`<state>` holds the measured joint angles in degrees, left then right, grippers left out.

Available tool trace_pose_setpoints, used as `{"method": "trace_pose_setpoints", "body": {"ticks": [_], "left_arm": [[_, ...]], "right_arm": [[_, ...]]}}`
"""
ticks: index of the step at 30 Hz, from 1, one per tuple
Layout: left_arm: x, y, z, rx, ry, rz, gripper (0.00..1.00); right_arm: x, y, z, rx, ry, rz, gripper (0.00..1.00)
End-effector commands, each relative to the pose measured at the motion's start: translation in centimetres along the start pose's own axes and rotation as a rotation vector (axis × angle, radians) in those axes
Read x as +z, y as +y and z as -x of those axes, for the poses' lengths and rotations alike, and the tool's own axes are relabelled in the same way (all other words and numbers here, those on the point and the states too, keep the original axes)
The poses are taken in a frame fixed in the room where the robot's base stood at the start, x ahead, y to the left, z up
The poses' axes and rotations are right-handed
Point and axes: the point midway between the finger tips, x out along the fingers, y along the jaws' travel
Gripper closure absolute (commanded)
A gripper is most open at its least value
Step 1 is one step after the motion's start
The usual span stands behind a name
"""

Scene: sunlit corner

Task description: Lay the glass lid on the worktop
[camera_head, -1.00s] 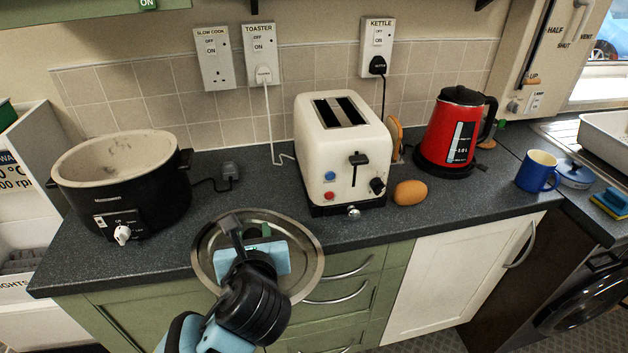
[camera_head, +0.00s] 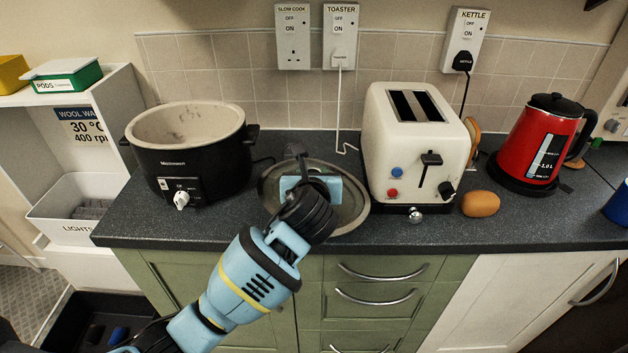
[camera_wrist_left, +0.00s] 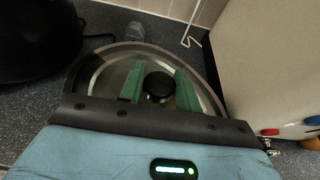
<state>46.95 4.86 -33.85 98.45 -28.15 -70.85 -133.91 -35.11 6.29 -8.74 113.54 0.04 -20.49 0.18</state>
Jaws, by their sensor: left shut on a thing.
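The glass lid (camera_head: 358,208), round with a metal rim, is over the worktop (camera_head: 420,232) between the slow cooker and the toaster. It looks about level; whether it touches the worktop I cannot tell. My left gripper (camera_head: 312,186) is above the lid and hides part of it. In the left wrist view, the green fingers of my left gripper (camera_wrist_left: 158,74) are on both sides of the lid's black knob (camera_wrist_left: 158,87), shut on it. The lid's rim (camera_wrist_left: 85,72) shows around them. My right gripper is not in view.
The black slow cooker (camera_head: 212,162) stands close left of the lid, and the cream toaster (camera_head: 400,150) close right. An egg (camera_head: 480,204) and a red kettle (camera_head: 535,145) are further right. A grey plug (camera_wrist_left: 135,31) lies behind the lid.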

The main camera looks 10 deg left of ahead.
Motion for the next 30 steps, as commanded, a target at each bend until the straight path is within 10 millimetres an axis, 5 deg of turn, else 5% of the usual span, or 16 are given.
{"method": "trace_pose_setpoints", "body": {"ticks": [14,21,30], "left_arm": [[0.8,0.0,-2.3,0.0,-0.003,0.001,1.0],[-2.5,-0.1,-3.4,-0.001,0.002,0.0,1.0],[-2.4,0.0,-3.4,-0.001,-0.006,0.0,1.0]], "right_arm": [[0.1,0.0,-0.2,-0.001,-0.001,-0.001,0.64],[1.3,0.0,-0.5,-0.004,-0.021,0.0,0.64],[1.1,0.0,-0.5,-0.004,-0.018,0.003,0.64]]}}
